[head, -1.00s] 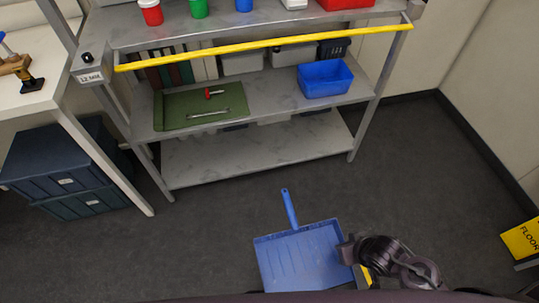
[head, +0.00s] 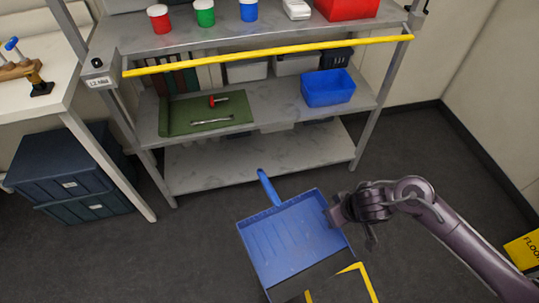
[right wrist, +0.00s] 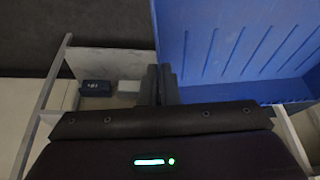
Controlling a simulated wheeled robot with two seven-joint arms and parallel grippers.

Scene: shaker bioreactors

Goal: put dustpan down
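The blue dustpan (head: 290,240) shows in the head view in front of the shelf, its blue handle (head: 268,188) pointing toward the shelf. It looks raised above the floor and partly covers a yellow-bordered floor marking (head: 352,268). My right gripper (head: 335,213) is at the pan's right side wall. In the right wrist view the fingers (right wrist: 160,84) are close together on the pan's edge, with the ribbed inside of the dustpan (right wrist: 235,45) to their right. The exact contact is dark and partly hidden. My left gripper is not in view.
A metal shelf (head: 260,165) with a yellow front bar (head: 270,55) stands ahead. Dark crates (head: 70,175) sit under a white table at left. A yellow floor sign (head: 524,250) stands at right. Grey floor is clear around the dustpan.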

